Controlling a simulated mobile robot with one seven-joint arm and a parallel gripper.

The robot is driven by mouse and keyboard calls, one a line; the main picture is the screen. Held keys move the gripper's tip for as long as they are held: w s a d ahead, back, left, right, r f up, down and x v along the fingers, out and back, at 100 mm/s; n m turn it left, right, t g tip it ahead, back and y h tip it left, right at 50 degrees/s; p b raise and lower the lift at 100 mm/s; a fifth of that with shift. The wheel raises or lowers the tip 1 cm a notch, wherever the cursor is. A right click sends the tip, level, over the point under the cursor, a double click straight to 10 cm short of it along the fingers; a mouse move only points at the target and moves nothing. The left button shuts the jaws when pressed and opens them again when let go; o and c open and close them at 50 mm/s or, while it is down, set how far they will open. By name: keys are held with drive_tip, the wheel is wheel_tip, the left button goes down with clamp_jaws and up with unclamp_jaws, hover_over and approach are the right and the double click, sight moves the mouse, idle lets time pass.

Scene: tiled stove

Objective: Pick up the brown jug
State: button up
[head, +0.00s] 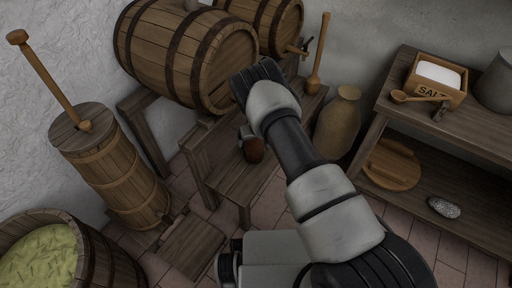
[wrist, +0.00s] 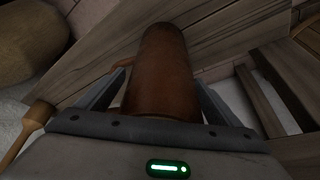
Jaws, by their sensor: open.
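The brown jug (head: 254,150) stands on a low wooden bench in the middle of the head view, partly hidden by my arm. In the wrist view the reddish-brown jug (wrist: 162,72) is large and central, with its handle (wrist: 122,64) on the left. My gripper (wrist: 155,95) is open, with one finger on each side of the jug. I cannot tell whether the fingers touch it. In the head view my gripper (head: 247,133) is mostly hidden behind my wrist, close to the jug.
A barrel (head: 185,55) lies on a stand behind the bench (head: 228,178). A tall tan jar (head: 338,125) stands right of the bench. A churn (head: 110,165) and a tub (head: 75,222) are at left. A shelf table (head: 398,88) with a salt box (head: 435,80) is at right.

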drive_tip(key=shift+w+f, duration=0.1)
drive_tip(key=shift+f, duration=0.05)
drive_tip(key=c, duration=2)
drive_tip(key=shift+w, duration=0.15)
drive_tip(key=shift+c, duration=0.7)
drive_tip(key=shift+r, duration=0.2)
